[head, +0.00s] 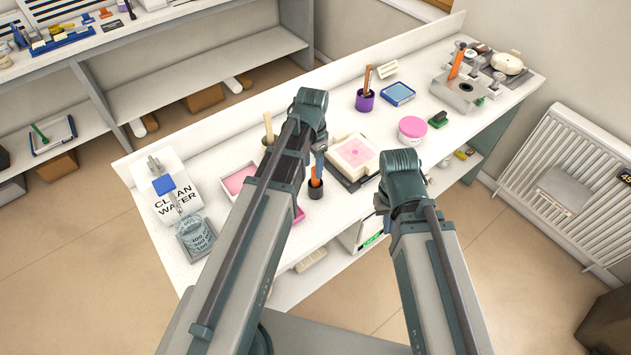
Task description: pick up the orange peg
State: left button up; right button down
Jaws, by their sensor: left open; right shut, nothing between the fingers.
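An orange peg (315,181) stands upright in a small dark cup (315,191) near the front edge of the white bench. My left gripper (319,167) points down right at the peg's upper part and is open. The arm partly hides it, and I cannot tell whether its fingers touch the peg. A second orange piece (456,64) stands tilted in a grey metal fixture at the far right. My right gripper (384,212) is shut and empty beside the bench's front edge, mostly hidden by its wrist.
A pink-topped white block (354,156) on a dark plate sits just right of the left gripper. A pink tray (238,180) lies behind my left arm. A purple cup (365,102), blue tray (398,93) and pink tub (412,129) stand further back. A water jar (196,238) is at left.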

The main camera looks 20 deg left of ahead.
aim_at(315, 181)
pick_arm(q)
jog(key=f+b, duration=0.5)
jog(key=shift+w+d+f, duration=0.15)
jog(key=shift+d, duration=0.2)
grip_shut()
